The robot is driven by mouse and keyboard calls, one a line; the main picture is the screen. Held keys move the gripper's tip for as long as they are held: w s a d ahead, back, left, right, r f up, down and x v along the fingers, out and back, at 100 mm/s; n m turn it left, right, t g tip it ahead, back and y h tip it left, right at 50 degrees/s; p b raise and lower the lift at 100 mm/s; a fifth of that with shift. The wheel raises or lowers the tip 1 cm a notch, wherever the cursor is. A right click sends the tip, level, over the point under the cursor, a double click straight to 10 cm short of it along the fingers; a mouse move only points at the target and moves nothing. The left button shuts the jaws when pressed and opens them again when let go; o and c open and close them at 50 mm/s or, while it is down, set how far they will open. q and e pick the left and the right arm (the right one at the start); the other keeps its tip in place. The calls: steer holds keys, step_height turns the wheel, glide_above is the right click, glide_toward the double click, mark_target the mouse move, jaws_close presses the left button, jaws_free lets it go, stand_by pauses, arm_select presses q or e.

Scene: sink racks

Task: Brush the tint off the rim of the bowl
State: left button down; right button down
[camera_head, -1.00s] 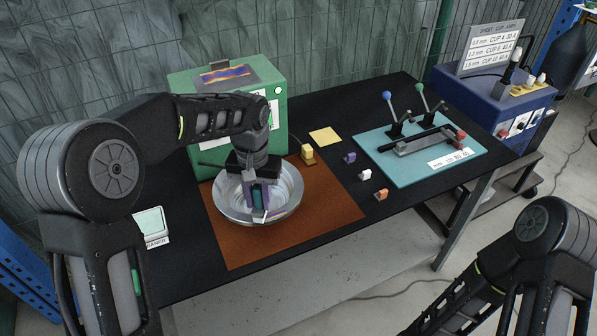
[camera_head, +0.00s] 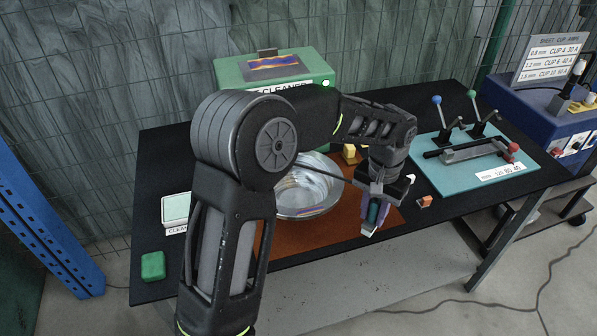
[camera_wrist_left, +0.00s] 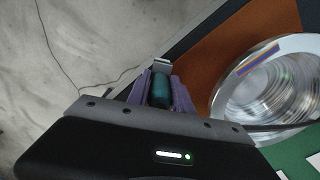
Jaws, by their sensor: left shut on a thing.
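The shiny metal bowl (camera_head: 303,190) stands on the brown mat (camera_head: 287,238), its left part hidden behind my left arm. In the wrist view the bowl (camera_wrist_left: 275,92) is at the right, with a purple, blue and orange tint (camera_wrist_left: 257,61) on its rim. My left gripper (camera_head: 372,213) is shut on a brush with a teal handle (camera_head: 373,212) and a pale end pointing down. It holds the brush to the right of the bowl, apart from it, near the mat's front right edge. The brush (camera_wrist_left: 160,91) also shows between the purple fingers in the wrist view. My right gripper is out of view.
A green cleaner box (camera_head: 285,70) stands behind the bowl. A teal board (camera_head: 470,160) with levers is at the right. Small blocks, one orange (camera_head: 424,202) and one yellow (camera_head: 350,153), are near the gripper. A green block (camera_head: 153,266) lies at the front left.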

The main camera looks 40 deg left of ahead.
arm_select(q)
steer(key=s+a+r+n+p, duration=0.2)
steer(key=s+a+r+n, duration=0.1)
steer(key=a+r, duration=0.3)
steer(key=s+a+r+n+p, duration=0.3)
steer(key=s+a+r+n, duration=0.1)
steer(key=a, duration=0.5)
steer(key=shift+s+a+r, duration=0.2)
steer(key=shift+s+r, duration=0.7)
steer(key=shift+s, duration=0.35)
